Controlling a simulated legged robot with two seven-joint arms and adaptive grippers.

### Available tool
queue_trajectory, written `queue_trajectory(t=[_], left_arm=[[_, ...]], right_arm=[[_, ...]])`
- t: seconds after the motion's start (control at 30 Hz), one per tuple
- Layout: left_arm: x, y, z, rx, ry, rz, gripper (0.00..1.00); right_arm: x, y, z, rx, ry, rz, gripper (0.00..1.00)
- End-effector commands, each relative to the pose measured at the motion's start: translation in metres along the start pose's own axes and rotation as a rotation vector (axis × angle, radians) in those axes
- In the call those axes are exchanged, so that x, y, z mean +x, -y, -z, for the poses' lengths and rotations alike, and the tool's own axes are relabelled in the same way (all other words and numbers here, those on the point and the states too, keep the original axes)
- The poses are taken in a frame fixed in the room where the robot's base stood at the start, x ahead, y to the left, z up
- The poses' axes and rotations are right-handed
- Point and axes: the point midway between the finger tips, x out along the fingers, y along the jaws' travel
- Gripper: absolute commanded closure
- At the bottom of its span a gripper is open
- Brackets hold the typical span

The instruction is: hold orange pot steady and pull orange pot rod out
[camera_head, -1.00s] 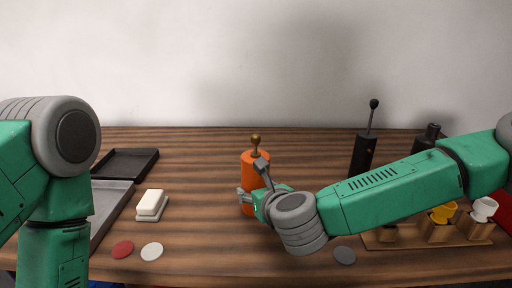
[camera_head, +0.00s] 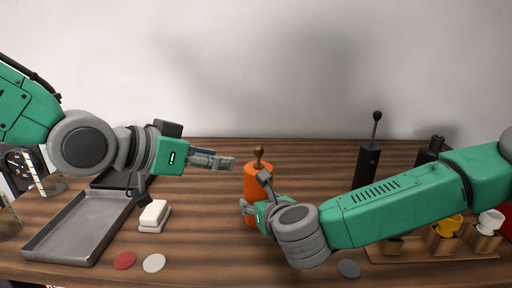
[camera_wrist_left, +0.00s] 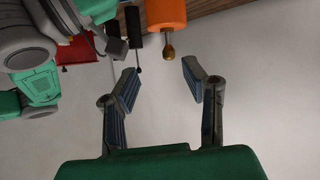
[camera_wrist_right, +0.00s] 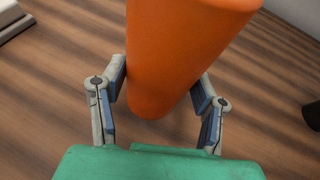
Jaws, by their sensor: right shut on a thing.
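The orange pot (camera_head: 257,180) stands upright on the table, a tall cylinder with a brass-knobbed rod (camera_head: 258,156) out of its top. My right gripper (camera_head: 246,212) is shut around the pot's lower body; the right wrist view shows both fingers against the orange wall (camera_wrist_right: 175,60). My left gripper (camera_head: 232,163) hovers to the left of the rod, level with its knob, pointing right. In the left wrist view its fingers (camera_wrist_left: 160,80) are spread and empty, with the brass knob (camera_wrist_left: 168,52) beyond and between them, not touched.
A grey tray (camera_head: 70,250) and a white block on a base (camera_head: 153,214) lie at left. Red (camera_head: 124,261), white (camera_head: 154,263) and grey (camera_head: 348,268) discs lie in front. A black pot with a rod (camera_head: 367,165) stands at right, near a wooden cup holder (camera_head: 410,255).

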Motion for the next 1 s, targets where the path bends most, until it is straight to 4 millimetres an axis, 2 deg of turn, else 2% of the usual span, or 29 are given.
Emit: queue_trajectory(t=[0.03, 0.1, 0.23, 0.7, 0.83, 1.0], left_arm=[[-0.004, 0.006, 0.013, 0.043, -0.032, 0.008, 0.61], [-0.006, 0.009, 0.023, 0.084, -0.054, 0.014, 0.61], [0.002, 0.012, 0.028, 0.106, -0.064, 0.018, 0.61], [0.089, 0.012, 0.032, 0.103, -0.063, 0.016, 0.61], [0.103, 0.012, 0.033, 0.103, -0.063, 0.016, 0.61], [0.111, 0.012, 0.035, 0.102, -0.065, 0.017, 0.61]], right_arm=[[0.000, -0.001, 0.001, 0.001, -0.002, -0.003, 0.97], [0.000, -0.001, 0.001, 0.001, -0.002, -0.003, 0.97], [0.000, -0.001, 0.001, 0.001, -0.002, -0.004, 0.97], [-0.001, -0.001, 0.002, 0.001, -0.003, -0.002, 0.97], [-0.001, -0.001, 0.002, 0.001, -0.003, -0.001, 0.97], [-0.001, 0.000, 0.002, 0.001, -0.003, -0.001, 0.97]])
